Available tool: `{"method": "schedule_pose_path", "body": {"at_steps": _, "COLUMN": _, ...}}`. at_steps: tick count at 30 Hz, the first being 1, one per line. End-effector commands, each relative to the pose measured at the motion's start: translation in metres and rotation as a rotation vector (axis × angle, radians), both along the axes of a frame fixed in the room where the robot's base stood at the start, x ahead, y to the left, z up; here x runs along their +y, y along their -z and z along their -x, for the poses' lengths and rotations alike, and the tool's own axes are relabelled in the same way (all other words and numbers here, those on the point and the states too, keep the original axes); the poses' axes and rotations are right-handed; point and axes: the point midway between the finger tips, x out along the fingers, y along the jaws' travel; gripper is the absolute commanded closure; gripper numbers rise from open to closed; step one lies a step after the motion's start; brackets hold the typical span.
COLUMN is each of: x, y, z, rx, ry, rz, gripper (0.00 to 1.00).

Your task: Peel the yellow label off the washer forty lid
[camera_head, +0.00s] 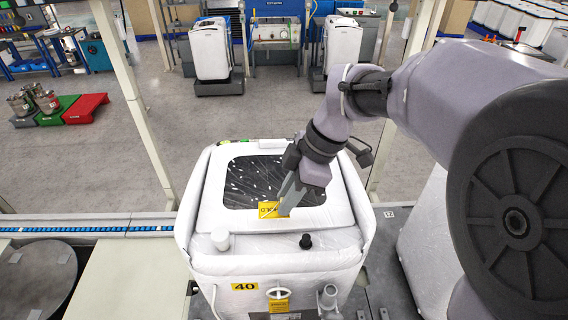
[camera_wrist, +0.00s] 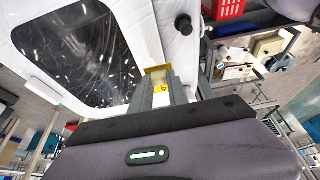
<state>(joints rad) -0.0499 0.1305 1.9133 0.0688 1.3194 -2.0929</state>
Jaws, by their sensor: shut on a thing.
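The white washer (camera_head: 285,262) stands in the middle of the head view, with a yellow "40" tag (camera_head: 245,286) on its front. Its lid (camera_head: 215,205) is closed and has a dark, speckled window (camera_head: 247,178). The yellow label (camera_head: 268,209) is at the front edge of that window. My gripper (camera_head: 285,208) reaches down from the right and is shut on the label's right part. In the wrist view the label (camera_wrist: 158,71) shows at and between the fingertips. Whether its left part still sticks to the lid is unclear.
A white knob (camera_head: 220,239) and a black knob (camera_head: 305,241) stand on the washer's front top edge. Another white wrapped unit (camera_head: 425,235) is close on the right. A conveyor with blue rollers (camera_head: 70,228) runs on the left. Pale frame posts (camera_head: 130,90) rise behind.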

Motion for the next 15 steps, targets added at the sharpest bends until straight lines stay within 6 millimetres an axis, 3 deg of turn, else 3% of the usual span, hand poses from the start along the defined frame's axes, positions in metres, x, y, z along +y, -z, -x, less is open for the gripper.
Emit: {"method": "schedule_pose_path", "body": {"at_steps": 15, "x": 0.0, "y": -0.016, "z": 0.0, "rx": 0.0, "ry": 0.0, "rz": 0.0, "gripper": 1.0}}
